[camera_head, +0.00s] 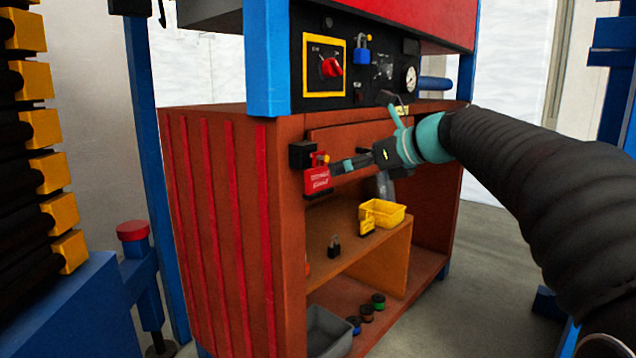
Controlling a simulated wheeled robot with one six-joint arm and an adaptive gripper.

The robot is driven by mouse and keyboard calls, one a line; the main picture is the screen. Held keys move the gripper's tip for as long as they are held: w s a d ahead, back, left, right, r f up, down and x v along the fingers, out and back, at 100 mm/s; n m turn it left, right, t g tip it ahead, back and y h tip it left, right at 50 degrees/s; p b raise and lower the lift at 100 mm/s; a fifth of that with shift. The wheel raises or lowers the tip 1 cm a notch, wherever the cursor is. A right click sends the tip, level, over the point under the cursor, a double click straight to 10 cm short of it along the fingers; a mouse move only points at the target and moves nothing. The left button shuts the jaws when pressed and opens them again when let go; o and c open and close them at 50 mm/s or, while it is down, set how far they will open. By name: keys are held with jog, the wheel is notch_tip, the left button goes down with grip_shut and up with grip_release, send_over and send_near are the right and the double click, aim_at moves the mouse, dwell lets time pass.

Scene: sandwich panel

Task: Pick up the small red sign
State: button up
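The small red sign (316,182) has pale lettering and hangs at the front left corner of the orange-brown cabinet, just below a black block (301,155) and a small yellow piece (322,159). My gripper (337,168) comes in from the right, with its fingers pointing left at the sign's right edge. The fingertips look very close to that edge. I cannot tell whether they touch it, or whether the fingers are open or shut.
Above is a black panel with a red rotary switch (331,67), a blue padlock (361,52) and a gauge (410,78). Shelves below hold a yellow bin (382,214), a black padlock (334,246), a grey bin (328,332) and several small spools. A blue post (266,60) stands left of the panel.

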aim_at(321, 174)
jog(key=x, duration=0.9)
jog(key=shift+a+f, duration=0.1)
jog(key=shift+f, duration=0.15)
jog(key=c, duration=1.1)
